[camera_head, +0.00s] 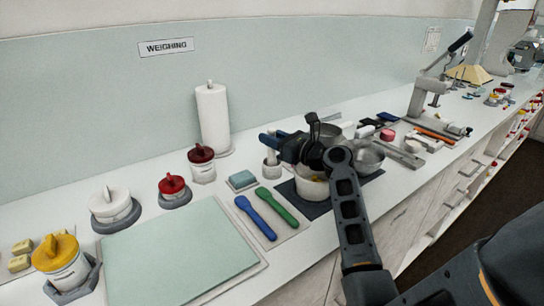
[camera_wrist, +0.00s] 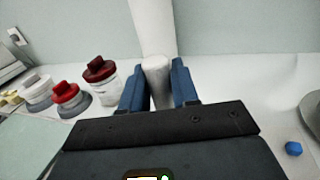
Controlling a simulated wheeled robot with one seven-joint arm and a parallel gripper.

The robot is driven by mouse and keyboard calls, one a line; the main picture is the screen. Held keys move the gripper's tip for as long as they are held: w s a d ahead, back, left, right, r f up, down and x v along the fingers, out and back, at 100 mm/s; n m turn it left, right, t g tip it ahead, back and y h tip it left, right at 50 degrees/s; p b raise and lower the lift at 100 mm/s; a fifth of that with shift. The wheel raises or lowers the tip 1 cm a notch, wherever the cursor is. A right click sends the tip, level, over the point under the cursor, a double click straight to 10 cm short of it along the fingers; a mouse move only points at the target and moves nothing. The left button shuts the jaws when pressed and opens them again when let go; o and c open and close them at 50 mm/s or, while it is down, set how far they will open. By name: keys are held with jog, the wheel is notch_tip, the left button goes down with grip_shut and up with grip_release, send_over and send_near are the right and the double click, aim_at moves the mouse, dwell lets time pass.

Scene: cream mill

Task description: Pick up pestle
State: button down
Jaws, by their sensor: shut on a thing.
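The pestle (camera_wrist: 156,80) is a pale grey-white rod with a rounded top, upright between the two blue fingers of my gripper (camera_wrist: 154,85) in the wrist view. The fingers are shut on its upper part. In the head view my gripper (camera_head: 268,139) reaches in from the right, and the pestle (camera_head: 271,156) shows just below the fingers. Its lower end is at a small pale holder (camera_head: 271,170) on the counter. I cannot tell whether it still rests in that holder.
A paper towel roll (camera_head: 212,118) stands behind. Red-lidded jars (camera_head: 202,163), a teal sponge (camera_head: 242,180), and blue (camera_head: 255,218) and green (camera_head: 277,207) spatulas lie left and in front. A pale bowl (camera_head: 311,188) and metal bowl (camera_head: 367,160) sit beneath and beside my arm.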

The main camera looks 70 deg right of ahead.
jog(key=shift+r, duration=0.15)
notch_tip(320, 180, up, 10)
jog(key=shift+f+p, duration=0.1)
jog(key=shift+p, duration=0.25)
jog(key=c, duration=1.4)
grip_release()
grip_shut()
